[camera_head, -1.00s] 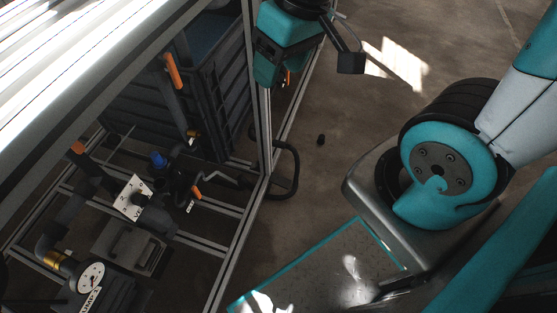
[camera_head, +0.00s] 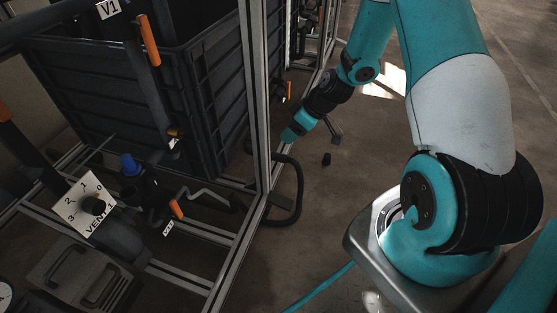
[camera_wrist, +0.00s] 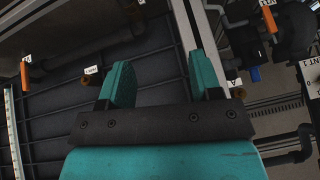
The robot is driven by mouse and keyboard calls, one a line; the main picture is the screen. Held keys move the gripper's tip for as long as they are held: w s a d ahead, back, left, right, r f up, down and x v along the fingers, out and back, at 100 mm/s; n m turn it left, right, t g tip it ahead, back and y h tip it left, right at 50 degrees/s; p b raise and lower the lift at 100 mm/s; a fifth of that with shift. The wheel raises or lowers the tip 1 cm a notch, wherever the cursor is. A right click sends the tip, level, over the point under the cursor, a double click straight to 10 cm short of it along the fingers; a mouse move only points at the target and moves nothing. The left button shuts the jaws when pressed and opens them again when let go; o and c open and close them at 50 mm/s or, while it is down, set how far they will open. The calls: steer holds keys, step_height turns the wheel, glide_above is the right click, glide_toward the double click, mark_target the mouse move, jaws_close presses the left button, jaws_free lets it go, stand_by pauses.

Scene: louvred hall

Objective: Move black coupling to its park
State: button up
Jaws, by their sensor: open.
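I cannot make out a marked park. The small piece does not show in the wrist view.
A metal frame post (camera_head: 255,100) stands close to my gripper, with a black hose loop (camera_head: 297,190) at its foot. A dark crate (camera_head: 215,100), orange handles (camera_head: 149,40) and a numbered dial plate (camera_head: 85,204) are left. Open floor lies right.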

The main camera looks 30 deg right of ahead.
mark_target(282, 155)
steer(key=d+f+n+t, duration=0.1)
steer(key=d+f, duration=0.1)
steer(key=f, duration=0.3)
steer(key=d+f+t, duration=0.1)
steer(key=d+f, duration=0.2)
steer(key=f, duration=0.1)
steer(key=shift+y, duration=0.4)
steer(key=b+x, duration=0.5)
steer(key=x, duration=0.3)
steer(key=shift+w, duration=0.15)
steer(key=shift+b+x, duration=0.6)
steer(key=shift+x, duration=0.4)
steer(key=shift+w+r, duration=0.15)
steer(key=shift+c, duration=0.2)
jaws_close()
